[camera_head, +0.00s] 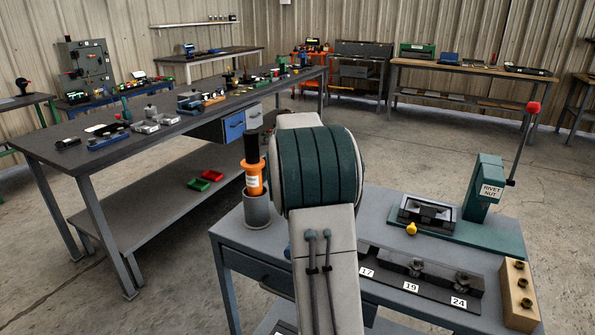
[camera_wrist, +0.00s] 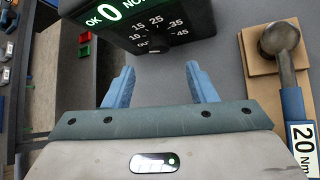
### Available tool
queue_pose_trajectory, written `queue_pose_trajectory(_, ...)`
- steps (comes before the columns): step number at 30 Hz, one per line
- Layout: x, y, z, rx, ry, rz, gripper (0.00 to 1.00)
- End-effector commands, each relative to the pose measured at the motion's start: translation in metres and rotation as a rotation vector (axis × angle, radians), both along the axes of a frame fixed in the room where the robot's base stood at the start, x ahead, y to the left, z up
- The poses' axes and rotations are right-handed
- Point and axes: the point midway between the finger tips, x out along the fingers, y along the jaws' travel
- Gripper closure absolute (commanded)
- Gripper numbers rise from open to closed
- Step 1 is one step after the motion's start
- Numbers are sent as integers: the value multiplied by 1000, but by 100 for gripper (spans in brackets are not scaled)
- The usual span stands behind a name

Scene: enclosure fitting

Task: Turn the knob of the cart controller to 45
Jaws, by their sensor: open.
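The cart controller (camera_wrist: 140,20) is a dark box at the top of the wrist view. Its face shows a green display reading "OK 0 NOK" and a printed scale with 10, 15, 25, 35, 45 and "OUT". The knob (camera_wrist: 157,46) is a small dark shape below the numbers; its pointer setting cannot be read. My gripper (camera_wrist: 160,67) is open, with its two blue fingers apart and nothing between them. The fingers are on either side of the knob's line, short of the controller and apart from it. In the head view my arm hides the gripper and controller.
A tool with a round head (camera_wrist: 280,40) and a "20 Nm" label lies on a brown board, right of my gripper. On the cart (camera_head: 235,230) stand an orange-black tool (camera_head: 253,175) in a grey holder, a green rivet nut press (camera_head: 485,188) and a wooden block (camera_head: 519,295).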

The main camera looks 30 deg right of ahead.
Motion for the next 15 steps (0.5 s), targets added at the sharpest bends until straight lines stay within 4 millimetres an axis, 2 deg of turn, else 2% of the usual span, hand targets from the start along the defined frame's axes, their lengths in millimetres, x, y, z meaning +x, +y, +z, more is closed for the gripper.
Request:
queue_pose_trajectory(6,23,-19,-27,1,1,-2,49)
queue_pose_trajectory(15,45,-36,-50,0,0,-1,49)
